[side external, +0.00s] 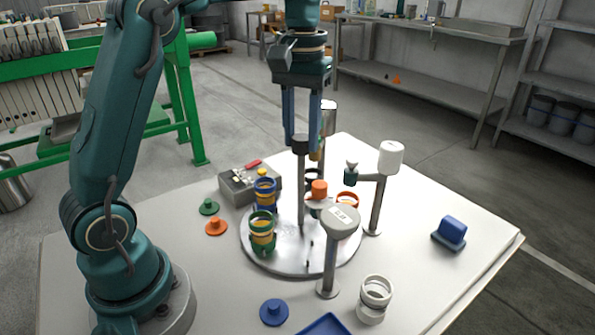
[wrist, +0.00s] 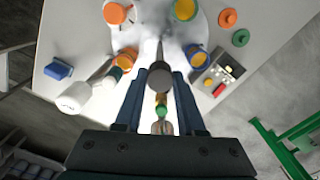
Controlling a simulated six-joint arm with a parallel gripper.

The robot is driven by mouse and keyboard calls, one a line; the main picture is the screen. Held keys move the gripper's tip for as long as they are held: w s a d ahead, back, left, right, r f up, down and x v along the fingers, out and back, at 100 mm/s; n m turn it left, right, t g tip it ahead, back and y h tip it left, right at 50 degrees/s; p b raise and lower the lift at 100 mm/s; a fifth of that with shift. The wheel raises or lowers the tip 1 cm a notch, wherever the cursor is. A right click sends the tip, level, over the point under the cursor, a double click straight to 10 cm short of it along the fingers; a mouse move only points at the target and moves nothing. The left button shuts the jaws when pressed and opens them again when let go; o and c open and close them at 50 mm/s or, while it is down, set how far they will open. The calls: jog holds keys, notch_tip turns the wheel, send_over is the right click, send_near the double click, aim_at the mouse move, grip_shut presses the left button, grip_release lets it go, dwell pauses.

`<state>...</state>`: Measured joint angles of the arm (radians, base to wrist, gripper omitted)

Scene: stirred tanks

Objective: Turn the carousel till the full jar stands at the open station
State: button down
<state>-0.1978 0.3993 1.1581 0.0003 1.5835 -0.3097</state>
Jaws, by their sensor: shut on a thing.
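The carousel is a round pale disc (side external: 285,262) on the table, with a thin upright post and dark knob (side external: 300,145) at its middle. My gripper (side external: 301,143) points down and is shut on that knob, which also shows between the fingers in the wrist view (wrist: 160,76). A blue-ringed jar (side external: 265,192) and a green-ringed jar (side external: 262,235), both showing yellow, stand on the disc's left side. An orange-ringed jar (side external: 347,203) stands at right. I cannot tell which jar is full or which station is open.
White-topped station posts stand at the front (side external: 341,222), right (side external: 390,158) and back (side external: 328,117). An orange cap (side external: 319,188) is near the front one. A grey switch box (side external: 240,187), loose lids (side external: 208,207), a blue block (side external: 450,232) and a white jar (side external: 374,297) surround the disc.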

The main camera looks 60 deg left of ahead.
dwell(0.6)
jog(key=c, duration=0.5)
grip_release()
jog(key=shift+r, duration=2.55)
